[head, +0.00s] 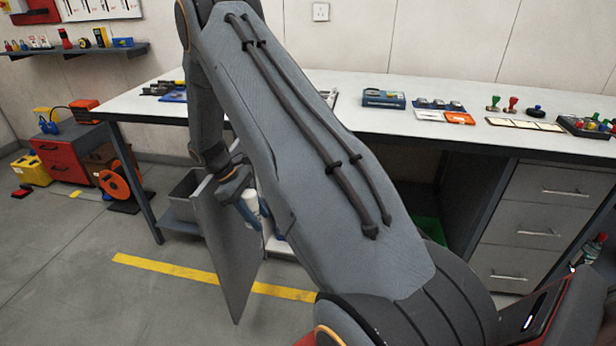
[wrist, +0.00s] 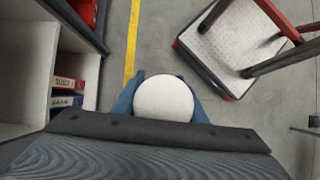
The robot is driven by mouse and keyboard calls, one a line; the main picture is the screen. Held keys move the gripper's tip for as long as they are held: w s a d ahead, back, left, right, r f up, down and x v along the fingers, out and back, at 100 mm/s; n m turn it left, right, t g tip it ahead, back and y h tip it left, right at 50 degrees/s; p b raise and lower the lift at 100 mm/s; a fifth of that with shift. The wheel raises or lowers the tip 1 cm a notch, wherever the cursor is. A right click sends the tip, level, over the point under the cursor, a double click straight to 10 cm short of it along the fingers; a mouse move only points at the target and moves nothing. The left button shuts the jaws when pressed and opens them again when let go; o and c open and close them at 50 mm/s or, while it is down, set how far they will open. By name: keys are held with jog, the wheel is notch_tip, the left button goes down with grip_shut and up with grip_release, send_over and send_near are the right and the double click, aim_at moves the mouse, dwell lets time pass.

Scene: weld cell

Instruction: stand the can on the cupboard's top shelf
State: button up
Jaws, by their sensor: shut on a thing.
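In the wrist view a white, round-topped thing, apparently the can (wrist: 163,98), sits between the blue fingers of my gripper (wrist: 164,88). My gripper is shut on it. In the head view the blue fingers of my gripper (head: 257,212) show beside my arm, with a small part of the white can (head: 250,201) between them. A grey panel and my arm hide much of the grip. At the left of the wrist view is an open pale compartment (wrist: 25,65); I cannot tell whether it is the cupboard.
Boxes (wrist: 67,92) with red and blue labels stand in the pale compartment. A flat grey panel (head: 228,250) hangs by my gripper. A long workbench (head: 330,88) runs behind. A red-edged platform (wrist: 235,40) with posts stands at the wrist view's upper right. Grey floor lies between.

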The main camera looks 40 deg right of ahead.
jog(key=w+d+f+n+t+b, duration=0.3)
jog(key=w+d+f+n+b, duration=0.25)
jog(key=d+b, duration=0.4)
jog(key=w+d+f+n+t+h+b, duration=0.1)
jog(key=w+d+f+n+t+b, duration=0.25)
jog(key=d+f+n+b, duration=0.55)
jog(key=w+d+f+n+t+b, duration=0.2)
jog(key=w+d+f+n+b, duration=0.25)
jog(key=d+b, duration=0.45)
jog(key=w+d+b, duration=0.2)
jog(key=w+d, duration=0.3)
jog(key=w+d+b, duration=0.2)
jog(key=w+d, duration=0.3)
jog(key=shift+d+r+b, duration=0.1)
jog(key=shift+r+b, duration=0.1)
jog(key=shift+b, duration=0.15)
jog(key=shift+w+d+f+b, duration=0.1)
jog(key=shift+w+d+b, duration=0.55)
jog(key=shift+w+d, duration=0.45)
jog(key=shift+s+f+b, duration=0.1)
jog(key=shift+f+b, duration=0.35)
jog(key=shift+f, duration=0.2)
jog(key=shift+f, duration=0.1)
jog(key=o, duration=1.3)
